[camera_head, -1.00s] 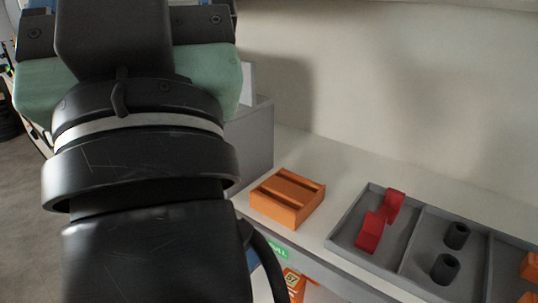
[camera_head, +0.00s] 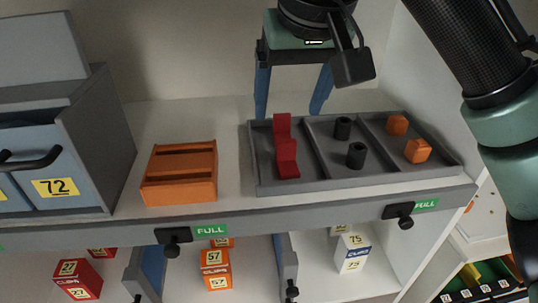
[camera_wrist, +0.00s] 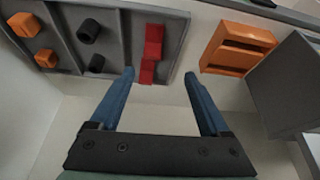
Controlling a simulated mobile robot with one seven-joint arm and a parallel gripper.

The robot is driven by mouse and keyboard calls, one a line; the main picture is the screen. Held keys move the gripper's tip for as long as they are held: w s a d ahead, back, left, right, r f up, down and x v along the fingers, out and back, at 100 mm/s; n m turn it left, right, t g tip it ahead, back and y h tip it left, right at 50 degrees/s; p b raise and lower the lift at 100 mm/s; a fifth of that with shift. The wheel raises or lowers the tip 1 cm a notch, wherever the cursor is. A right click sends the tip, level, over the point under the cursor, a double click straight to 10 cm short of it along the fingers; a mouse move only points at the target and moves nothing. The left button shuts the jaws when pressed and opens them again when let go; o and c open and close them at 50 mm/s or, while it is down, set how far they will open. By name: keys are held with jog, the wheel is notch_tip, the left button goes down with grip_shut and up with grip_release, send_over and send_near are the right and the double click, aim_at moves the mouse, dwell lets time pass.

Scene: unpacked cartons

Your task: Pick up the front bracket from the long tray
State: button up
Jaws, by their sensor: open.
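The long grey tray (camera_head: 355,183) lies on the shelf, divided into compartments. In its left compartment sit two red brackets, the front bracket (camera_head: 287,160) nearer the shelf edge and the rear bracket (camera_head: 282,127) behind it. In the wrist view the front bracket (camera_wrist: 154,38) shows above the rear bracket (camera_wrist: 147,71). My gripper (camera_head: 290,110) is open and empty, its blue fingers pointing down near the tray's back side. In the wrist view its fingertips (camera_wrist: 158,74) are apart, nearer the rear bracket than the front one. The brackets look very close together; whether they touch is unclear.
Black cylinders (camera_head: 356,155) and orange pieces (camera_head: 417,150) fill the tray's other compartments. An orange slotted holder (camera_head: 180,173) stands left of the tray, with clear shelf between. A grey cabinet with blue drawers (camera_head: 60,150) stands further left. Walls close the back and right.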

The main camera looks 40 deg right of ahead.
aim_at(287, 148)
jog(key=shift+g, duration=0.3)
jog(key=x, duration=0.5)
jog(key=s+d+x, duration=0.1)
jog(key=x, duration=0.1)
jog(key=shift+w+d+f+b, duration=0.15)
jog(key=shift+f+b, duration=0.15)
jog(key=shift+f, duration=0.15)
jog(key=shift+w+p+x, duration=0.15)
jog(key=shift+w+x, duration=0.05)
jog(key=shift+x, duration=1.1)
jog(key=shift+w+p+x, duration=0.15)
jog(key=shift+x, duration=1.2)
jog(key=shift+r, duration=0.2)
grip_shut()
